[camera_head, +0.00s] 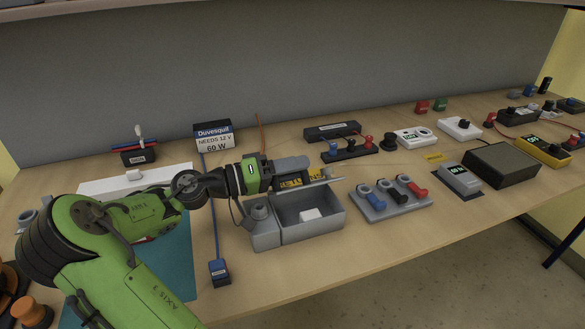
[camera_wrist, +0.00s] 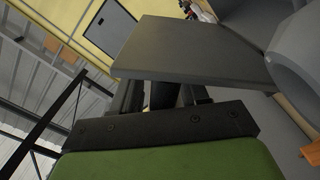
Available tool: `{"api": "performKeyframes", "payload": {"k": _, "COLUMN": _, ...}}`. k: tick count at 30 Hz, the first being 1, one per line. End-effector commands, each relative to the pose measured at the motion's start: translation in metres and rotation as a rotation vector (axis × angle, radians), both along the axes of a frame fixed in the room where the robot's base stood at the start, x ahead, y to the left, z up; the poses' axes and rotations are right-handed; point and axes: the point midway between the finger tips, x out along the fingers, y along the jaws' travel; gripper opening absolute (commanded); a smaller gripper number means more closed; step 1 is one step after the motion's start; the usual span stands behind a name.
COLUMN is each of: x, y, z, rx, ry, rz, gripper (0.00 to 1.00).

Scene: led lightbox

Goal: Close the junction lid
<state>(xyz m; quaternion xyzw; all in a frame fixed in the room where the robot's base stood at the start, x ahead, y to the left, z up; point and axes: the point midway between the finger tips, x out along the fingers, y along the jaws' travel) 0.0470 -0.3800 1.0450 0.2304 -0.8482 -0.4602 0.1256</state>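The grey junction box (camera_head: 312,226) stands open at the front middle of the table, with a small white block (camera_head: 310,214) inside. Its lid (camera_head: 322,185) is raised at the back and shows as a thin, tilted grey slab. In the wrist view the lid is a dark grey panel (camera_wrist: 195,50) right in front of my gripper. My gripper (camera_wrist: 178,94) is at the raised lid, behind and above the box in the head view. The panel covers the fingertips, so their gap and any contact are hidden.
A blue cable with a plug (camera_head: 218,270) lies to the left. Table in front of the box is clear.

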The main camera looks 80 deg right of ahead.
Motion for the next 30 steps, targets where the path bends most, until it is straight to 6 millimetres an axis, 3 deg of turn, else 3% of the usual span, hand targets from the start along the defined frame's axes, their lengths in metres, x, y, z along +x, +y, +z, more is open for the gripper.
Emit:
{"api": "performKeyframes", "payload": {"k": 5, "x": 0.003, "y": 0.001, "z": 0.0, "rx": 0.0, "ry": 0.0, "rz": 0.004, "gripper": 0.44}}
{"api": "performKeyframes", "payload": {"k": 8, "x": 0.016, "y": 0.007, "z": 0.001, "rx": 0.001, "ry": 0.0, "rz": 0.008, "gripper": 0.44}}
{"api": "performKeyframes", "payload": {"k": 22, "x": 0.122, "y": 0.07, "z": 0.003, "rx": -0.002, "ry": 0.002, "rz": 0.006, "gripper": 0.44}}
{"api": "performKeyframes", "payload": {"k": 30, "x": 0.137, "y": 0.08, "z": 0.0, "rx": 0.0, "ry": 0.0, "rz": 0.0, "gripper": 0.44}}
